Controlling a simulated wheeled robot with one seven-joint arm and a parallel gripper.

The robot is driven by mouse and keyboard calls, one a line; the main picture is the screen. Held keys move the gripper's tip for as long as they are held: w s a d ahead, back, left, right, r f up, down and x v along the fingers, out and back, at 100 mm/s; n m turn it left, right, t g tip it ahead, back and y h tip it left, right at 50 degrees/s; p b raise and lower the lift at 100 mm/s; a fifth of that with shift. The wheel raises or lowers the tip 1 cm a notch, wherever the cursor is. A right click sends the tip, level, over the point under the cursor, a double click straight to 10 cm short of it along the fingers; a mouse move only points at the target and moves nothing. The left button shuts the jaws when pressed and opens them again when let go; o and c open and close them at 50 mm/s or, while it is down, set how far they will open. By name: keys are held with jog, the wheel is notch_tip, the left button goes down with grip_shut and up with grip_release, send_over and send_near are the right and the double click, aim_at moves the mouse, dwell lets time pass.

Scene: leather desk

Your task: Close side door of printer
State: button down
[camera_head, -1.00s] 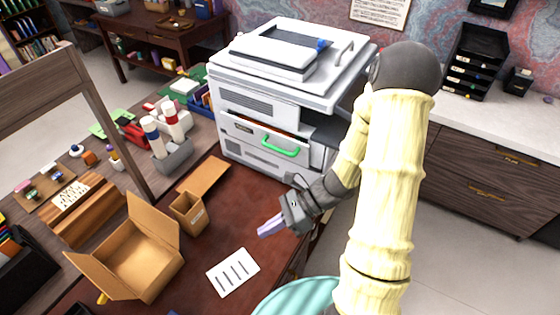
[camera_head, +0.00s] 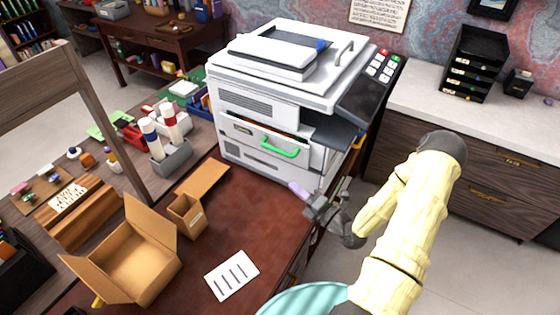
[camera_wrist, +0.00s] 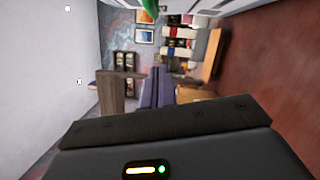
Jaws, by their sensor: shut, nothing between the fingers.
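The white printer (camera_head: 262,112) stands on the desk in the head view. Its front panel has a green handle (camera_head: 278,147) and a dark gap along its top edge. A dark flap (camera_head: 335,130) juts out at its right front corner. The side door's outline and angle are hard to make out; the right side is partly hidden by the flap and my arm. My gripper (camera_head: 298,190) is shut and empty, low in front of the printer's right front corner, with its tips pointing up-left. Its purple fingers show in the wrist view (camera_wrist: 157,88), beside a large pale surface (camera_wrist: 45,75) that I cannot identify.
An open cardboard box (camera_head: 130,255), a small carton (camera_head: 187,214) and a printed sheet (camera_head: 232,275) lie on the red-brown desk (camera_head: 235,210). A white counter (camera_head: 440,115) with a black tray stack (camera_head: 473,65) stands right.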

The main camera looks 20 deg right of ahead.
aim_at(276, 151)
jog(key=shift+w, duration=0.1)
jog(key=w+a+r+p, duration=0.2)
jog(key=w+p, duration=0.3)
jog(key=w, duration=0.6)
jog(key=shift+a, duration=0.25)
jog(key=shift+d+r+p, duration=0.1)
jog(key=shift+r+p, duration=0.05)
jog(key=shift+p, duration=0.15)
jog(key=shift+w+d+r+m+p, duration=0.2)
jog(key=shift+w+r+m+p, duration=0.1)
jog(key=shift+r+m+p, duration=0.15)
jog(key=shift+w+d+r+m+h, duration=0.15)
jog(key=shift+d+m+h, duration=0.15)
jog(key=shift+m, duration=0.15)
jog(key=shift+a, duration=0.1)
